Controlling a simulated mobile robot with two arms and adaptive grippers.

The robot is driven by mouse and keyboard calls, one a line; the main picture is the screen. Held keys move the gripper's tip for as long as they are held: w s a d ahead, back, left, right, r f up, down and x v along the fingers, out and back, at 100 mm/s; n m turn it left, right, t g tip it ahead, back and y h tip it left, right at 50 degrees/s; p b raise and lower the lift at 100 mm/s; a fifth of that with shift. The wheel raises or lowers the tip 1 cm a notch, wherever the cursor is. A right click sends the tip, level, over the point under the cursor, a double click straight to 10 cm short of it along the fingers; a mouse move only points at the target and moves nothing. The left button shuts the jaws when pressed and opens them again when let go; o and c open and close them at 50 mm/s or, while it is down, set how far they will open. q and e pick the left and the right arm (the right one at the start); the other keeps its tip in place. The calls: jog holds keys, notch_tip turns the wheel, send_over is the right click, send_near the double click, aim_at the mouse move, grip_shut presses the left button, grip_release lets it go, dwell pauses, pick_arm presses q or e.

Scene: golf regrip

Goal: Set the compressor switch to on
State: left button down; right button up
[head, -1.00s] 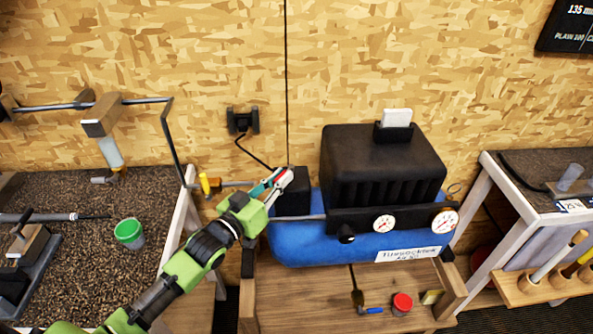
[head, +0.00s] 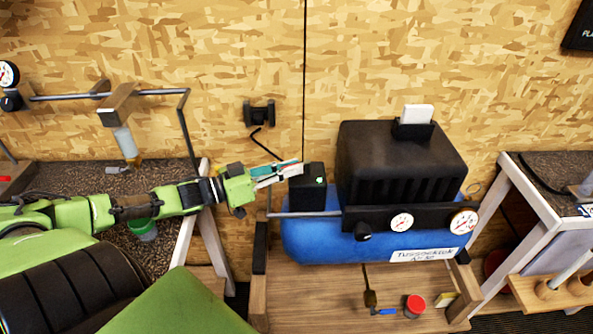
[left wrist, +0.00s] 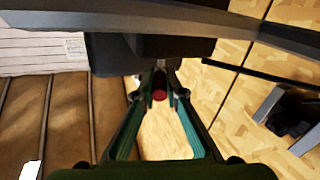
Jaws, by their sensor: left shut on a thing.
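The compressor is a blue tank (head: 310,238) with a ribbed black housing (head: 400,160) on top. A small black box (head: 307,197) at its left end looks like the switch box. It has a small pale-green spot (head: 320,181) on its front. My left gripper (head: 297,168) reaches in from the left, its fingertips at the box's upper left edge. In the left wrist view, its fingers (left wrist: 159,90) close around a small red part (left wrist: 159,96) beside the black box (left wrist: 150,55). The lever's exact position is hidden. My right gripper is out of view.
Two gauges (head: 402,222) and a black knob (head: 363,236) sit on the compressor front. The wooden stand (head: 330,300) bears a red-capped pot (head: 414,305) and a brush (head: 371,300). Side benches stand left and right; a wall socket (head: 259,113) is behind.

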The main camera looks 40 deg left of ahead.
pick_arm(q)
jog(key=shift+f, duration=0.1)
jog(key=c, duration=2.1)
grip_release()
jog(key=shift+v, duration=6.05)
jog(key=shift+w, duration=0.1)
